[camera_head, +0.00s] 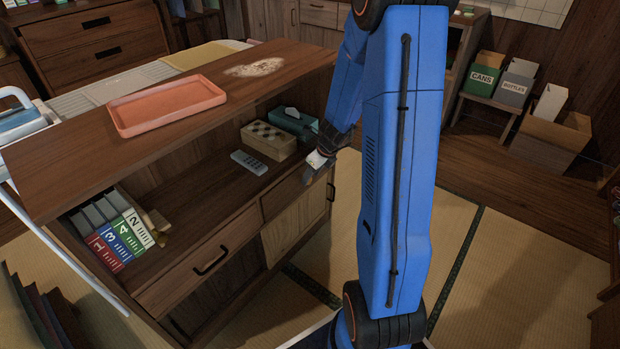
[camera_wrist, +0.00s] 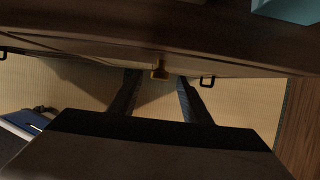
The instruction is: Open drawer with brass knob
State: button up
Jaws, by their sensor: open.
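The brass knob (camera_wrist: 160,70) shows in the wrist view on the edge of a dark wooden drawer front (camera_wrist: 95,55). My gripper (camera_wrist: 158,84) is open, its two dark fingers reaching toward the front, one on each side of the knob. I cannot tell whether either finger touches it. In the head view my gripper (camera_head: 318,162) is at the right end of the wooden cabinet, close to the upper right drawer (camera_head: 285,197), which looks shut. The knob is not visible there. The left drawer (camera_head: 180,275) has a black bar handle.
On the cabinet top is a pink tray (camera_head: 168,104). The open shelf holds a remote (camera_head: 249,162), a patterned box (camera_head: 269,140), a teal tissue box (camera_head: 293,122) and numbered binders (camera_head: 120,238). Tatami floor (camera_head: 510,270) is clear to the right; bins (camera_head: 510,85) stand farther back.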

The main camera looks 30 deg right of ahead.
jog(key=shift+x, duration=1.15)
